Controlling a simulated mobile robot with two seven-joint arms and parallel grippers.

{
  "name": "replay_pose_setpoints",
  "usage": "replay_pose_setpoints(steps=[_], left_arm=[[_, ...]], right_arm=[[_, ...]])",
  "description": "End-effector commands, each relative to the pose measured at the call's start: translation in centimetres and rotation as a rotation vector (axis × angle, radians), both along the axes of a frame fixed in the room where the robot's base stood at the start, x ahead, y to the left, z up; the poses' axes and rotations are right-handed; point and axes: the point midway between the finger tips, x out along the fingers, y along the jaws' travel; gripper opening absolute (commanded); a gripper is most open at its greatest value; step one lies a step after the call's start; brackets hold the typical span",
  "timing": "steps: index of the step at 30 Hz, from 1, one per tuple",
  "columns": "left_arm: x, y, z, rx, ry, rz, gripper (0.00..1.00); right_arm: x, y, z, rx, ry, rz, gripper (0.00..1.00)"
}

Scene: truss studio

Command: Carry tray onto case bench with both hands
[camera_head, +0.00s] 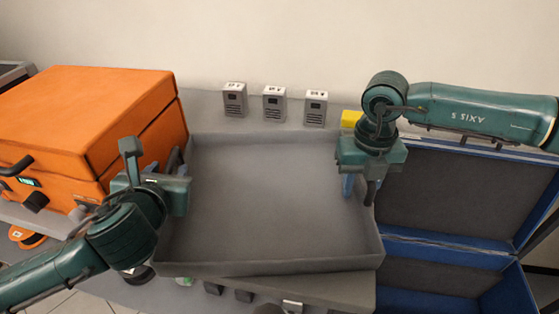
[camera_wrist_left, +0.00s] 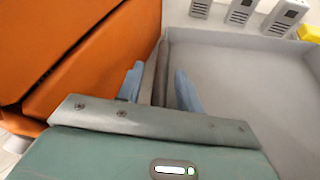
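The tray (camera_head: 265,205) is grey, shallow and empty, and lies over the grey bench (camera_head: 345,288) in the head view, slightly askew to its front edge. My left gripper (camera_head: 178,172) is at the tray's left wall. In the left wrist view, its blue fingers (camera_wrist_left: 158,86) stand apart, one on each side of the wall (camera_wrist_left: 161,65), with gaps visible. My right gripper (camera_head: 359,188) points down at the tray's right wall, its fingers apart and seemingly astride it. Whether the right fingers touch the wall is hard to see.
An orange case (camera_head: 85,120) stands close on the left. An open blue case (camera_head: 450,200) with dark lining is on the right. Three small grey devices (camera_head: 274,103) stand behind the tray, with a yellow object (camera_head: 350,118) near my right gripper. Small items lie along the front.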

Motion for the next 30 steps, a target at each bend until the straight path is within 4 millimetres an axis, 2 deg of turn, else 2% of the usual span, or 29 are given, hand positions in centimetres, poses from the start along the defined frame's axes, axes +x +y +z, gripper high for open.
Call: replay_pose_setpoints(steps=[4,7,15,21,26,30], left_arm=[[0.0,0.0,0.2,-0.001,-0.002,0.000,0.36],[0.1,0.0,1.2,-0.003,-0.003,0.001,0.36],[0.1,0.0,6.4,-0.003,-0.008,0.000,0.36],[0.1,0.0,9.2,-0.002,-0.003,0.000,0.36],[0.0,0.0,10.0,0.000,0.000,0.000,0.36],[0.0,0.0,10.0,0.001,0.001,0.000,0.36]], right_arm=[[0.0,0.0,0.0,0.000,0.000,0.001,0.36],[0.0,0.0,0.0,0.000,0.000,0.001,0.36],[0.0,0.0,0.0,0.000,0.000,0.001,0.36],[0.0,0.0,0.0,0.000,0.000,0.001,0.36],[0.0,0.1,0.4,0.001,-0.001,0.001,0.36],[0.1,0.1,2.4,0.002,-0.004,0.001,0.36]])
